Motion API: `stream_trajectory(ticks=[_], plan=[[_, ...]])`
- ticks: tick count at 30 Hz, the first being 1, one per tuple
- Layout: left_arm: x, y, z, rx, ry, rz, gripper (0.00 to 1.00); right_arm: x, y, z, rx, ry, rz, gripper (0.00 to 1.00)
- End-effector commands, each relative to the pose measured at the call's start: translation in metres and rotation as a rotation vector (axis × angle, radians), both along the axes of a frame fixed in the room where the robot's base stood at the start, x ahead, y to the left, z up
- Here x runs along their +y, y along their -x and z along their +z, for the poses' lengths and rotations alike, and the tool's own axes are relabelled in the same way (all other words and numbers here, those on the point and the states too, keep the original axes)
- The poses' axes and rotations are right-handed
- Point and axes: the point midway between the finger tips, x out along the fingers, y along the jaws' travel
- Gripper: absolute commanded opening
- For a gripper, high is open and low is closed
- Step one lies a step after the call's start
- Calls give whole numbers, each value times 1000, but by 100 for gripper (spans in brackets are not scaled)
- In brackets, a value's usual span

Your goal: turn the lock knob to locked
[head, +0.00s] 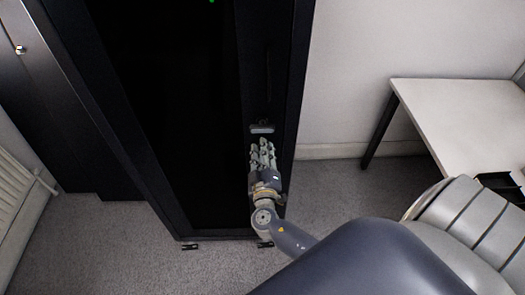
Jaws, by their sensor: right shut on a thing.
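A tall black cabinet (165,110) with a dark door fills the left and middle of the head view. A small grey fitting (262,128) sits on the door's right frame. My right gripper (262,146) reaches up from below to this frame, with its fingers just under the grey fitting. It is shut on a small part there, which I take to be the lock knob. The fingers cover that part, so its turn position cannot be seen. My left gripper is not in view.
A white table (465,120) with a dark tray (500,183) stands at the right. A radiator (20,195) is at the lower left. A small metal knob (20,50) is on the dark panel at the far left. Grey carpet lies clear below the cabinet.

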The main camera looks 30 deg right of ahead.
Motion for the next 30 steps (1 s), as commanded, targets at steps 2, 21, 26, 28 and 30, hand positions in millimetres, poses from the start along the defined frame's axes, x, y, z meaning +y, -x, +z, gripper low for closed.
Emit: stream_trajectory(ticks=[2, 21, 26, 28, 30], plan=[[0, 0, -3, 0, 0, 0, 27, 0, 0, -1, 11, 21, 1, 0], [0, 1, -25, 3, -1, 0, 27, 1, -1, 0, 284, 469, 2, 0], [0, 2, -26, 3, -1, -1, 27, 1, -1, 0, 365, 599, 3, 0], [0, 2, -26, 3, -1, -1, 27, 1, -1, 0, 400, 656, 3, 0], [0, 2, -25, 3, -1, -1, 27, 1, -1, 0, 434, 712, 3, 0]])
